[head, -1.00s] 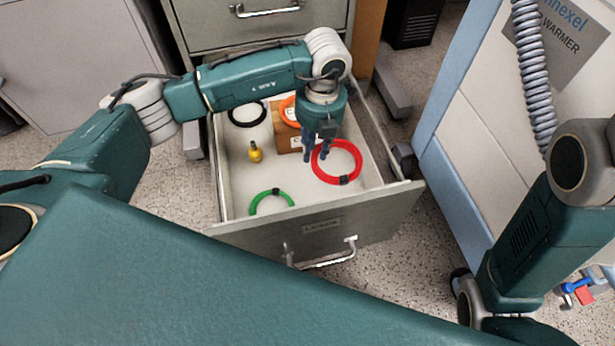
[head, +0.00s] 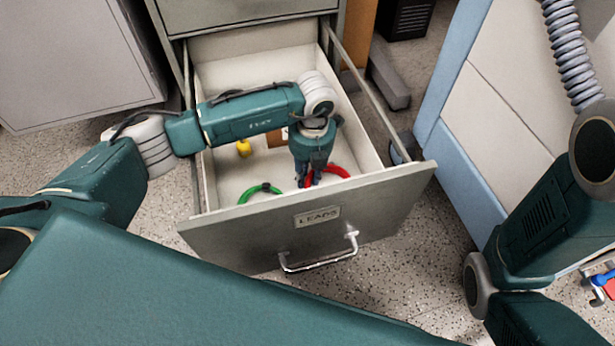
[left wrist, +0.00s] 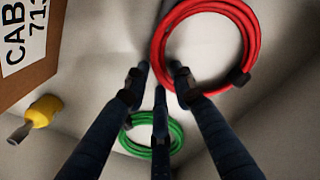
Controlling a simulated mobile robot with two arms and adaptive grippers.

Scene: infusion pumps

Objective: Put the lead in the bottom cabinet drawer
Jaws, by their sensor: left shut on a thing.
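The red lead (head: 341,171) is a coiled ring with a black tie, inside the open drawer (head: 235,238) labelled LEADS. My left gripper (head: 308,183) points down into the drawer, shut on the red lead's near left edge. In the left wrist view the red lead (left wrist: 254,45) passes at the fingertips of my left gripper (left wrist: 160,75). Whether the lead touches the drawer floor is unclear. My right arm shows at the right, but its gripper is out of view.
A green coil (head: 262,190) and a yellow piece (head: 244,147) lie in the drawer. A brown box (head: 277,139) stands behind my forearm; its label shows in the left wrist view (left wrist: 25,38). A closed drawer (head: 240,12) is above. A white and blue unit (head: 475,120) stands right.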

